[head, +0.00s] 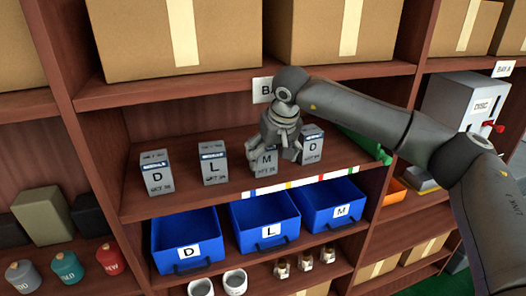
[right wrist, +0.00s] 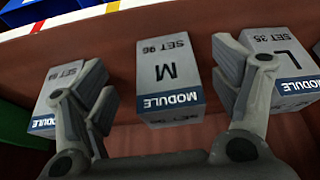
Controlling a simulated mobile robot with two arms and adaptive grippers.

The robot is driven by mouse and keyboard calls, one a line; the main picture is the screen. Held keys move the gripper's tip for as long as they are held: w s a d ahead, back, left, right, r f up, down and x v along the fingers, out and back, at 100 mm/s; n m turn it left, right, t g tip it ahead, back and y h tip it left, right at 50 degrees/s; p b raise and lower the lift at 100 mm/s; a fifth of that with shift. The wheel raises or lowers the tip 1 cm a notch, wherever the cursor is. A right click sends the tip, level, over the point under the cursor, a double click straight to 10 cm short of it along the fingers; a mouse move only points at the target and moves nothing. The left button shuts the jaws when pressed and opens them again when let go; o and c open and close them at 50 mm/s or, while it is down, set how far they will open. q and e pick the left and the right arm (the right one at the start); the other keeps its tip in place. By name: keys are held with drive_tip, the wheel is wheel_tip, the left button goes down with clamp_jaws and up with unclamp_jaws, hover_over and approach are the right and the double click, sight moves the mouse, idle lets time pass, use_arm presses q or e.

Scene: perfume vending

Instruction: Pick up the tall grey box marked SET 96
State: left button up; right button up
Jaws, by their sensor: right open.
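The tall grey box marked SET 96 (right wrist: 170,80) has a large M and a blue MODULE band, and stands between my gripper's fingers in the right wrist view. It appears upside down there. In the head view this M box (head: 266,163) stands on the middle shelf, partly hidden by my right gripper (head: 274,152). My right gripper, also in the right wrist view (right wrist: 165,78), is open, with a finger on each side of the box. My left gripper is not in view.
A grey D box (head: 312,146) stands close right of the M box. A grey L box (head: 213,163) and another D box (head: 156,173) stand to the left. Blue bins (head: 184,240) sit below. Cardboard boxes (head: 180,40) fill the shelf above.

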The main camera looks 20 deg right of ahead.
sight(267, 159)
drive_tip(key=shift+w+a+f+p, duration=0.3)
drive_tip(key=shift+w+f+p, duration=0.45)
drive_tip(key=shift+w+f, duration=0.1)
drive_tip(key=shift+x, duration=1.25)
drive_tip(key=shift+r, duration=0.15)
drive_tip(key=c, duration=1.2)
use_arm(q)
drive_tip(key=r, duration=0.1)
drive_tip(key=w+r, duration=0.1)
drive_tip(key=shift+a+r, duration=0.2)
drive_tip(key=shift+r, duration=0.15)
use_arm(e)
drive_tip(key=shift+o, duration=0.2)
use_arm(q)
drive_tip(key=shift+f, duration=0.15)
